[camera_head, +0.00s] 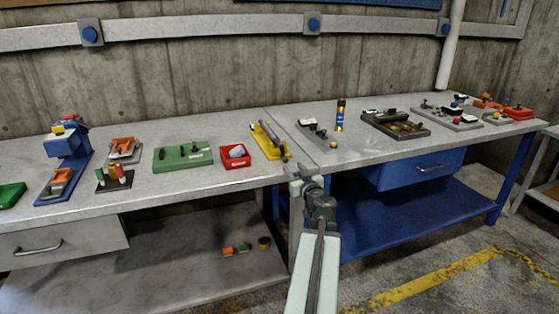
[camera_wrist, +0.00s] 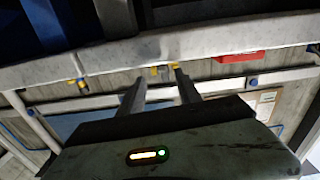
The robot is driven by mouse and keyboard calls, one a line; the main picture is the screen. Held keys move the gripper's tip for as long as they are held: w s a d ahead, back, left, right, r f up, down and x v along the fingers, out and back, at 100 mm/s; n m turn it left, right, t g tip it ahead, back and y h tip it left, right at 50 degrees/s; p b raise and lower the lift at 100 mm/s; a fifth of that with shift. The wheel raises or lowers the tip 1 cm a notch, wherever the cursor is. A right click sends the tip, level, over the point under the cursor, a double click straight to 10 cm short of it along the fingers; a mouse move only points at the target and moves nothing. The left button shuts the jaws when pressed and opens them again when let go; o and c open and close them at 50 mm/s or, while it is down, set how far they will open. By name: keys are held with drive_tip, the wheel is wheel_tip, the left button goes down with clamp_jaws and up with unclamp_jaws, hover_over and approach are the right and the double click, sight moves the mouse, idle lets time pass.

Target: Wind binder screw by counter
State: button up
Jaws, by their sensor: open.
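No part is clearly recognisable as the binder screw or the counter. A yellow fixture (camera_head: 268,142) with a grey bar across it stands on the bench just beyond my gripper (camera_head: 304,180). To its right is a grey plate (camera_head: 317,136) with a white-and-dark block and a yellow knob. My gripper is at the bench's front edge, apart from both and empty. In the wrist view, which looks upside down, the two fingers (camera_wrist: 158,85) are spread. Small yellow parts (camera_wrist: 163,70) show beyond them at the bench edge.
A red tray (camera_head: 237,161) and green block (camera_head: 183,155) lie left. A blue can (camera_head: 340,117) and dark tray (camera_head: 395,134) stand right. A blue drawer (camera_head: 420,169) hangs under the bench. Bare benchtop shows around the fixtures.

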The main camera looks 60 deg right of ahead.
sight(286, 161)
drive_tip(key=x, duration=0.8)
drive_tip(key=shift+w+a, duration=0.15)
drive_tip(key=shift+a, duration=0.1)
clamp_jaws()
